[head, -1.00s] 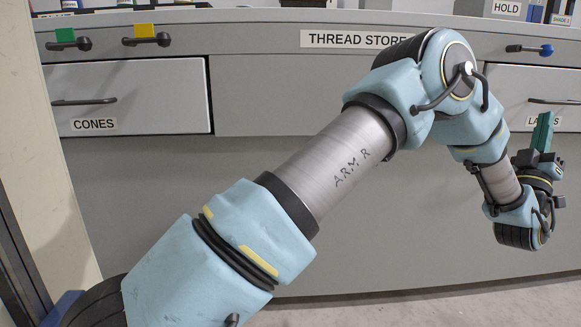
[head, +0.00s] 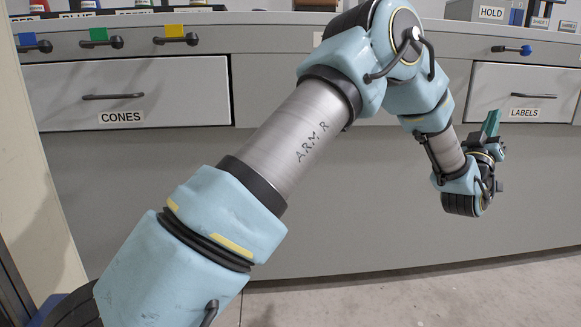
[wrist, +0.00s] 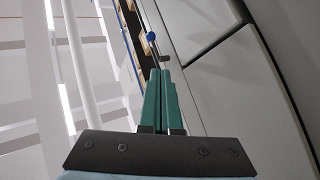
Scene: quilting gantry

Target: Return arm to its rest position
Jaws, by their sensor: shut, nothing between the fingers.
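My arm spans the head view from lower left to upper middle, then bends down to the right. My gripper (head: 491,123) is at the right, in front of the grey cabinet front (head: 330,190), below and left of the LABELS drawer (head: 500,88). Its green fingers point up. In the wrist view the two green fingers (wrist: 160,85) lie side by side, shut, with nothing between them.
The CONES drawer (head: 120,95) is at the left and looks closed. Small levers with blue, green and yellow tags (head: 175,32) line the counter edge. A blue-knobbed lever (head: 512,49) is above the LABELS drawer. Bare floor (head: 400,300) shows at the bottom.

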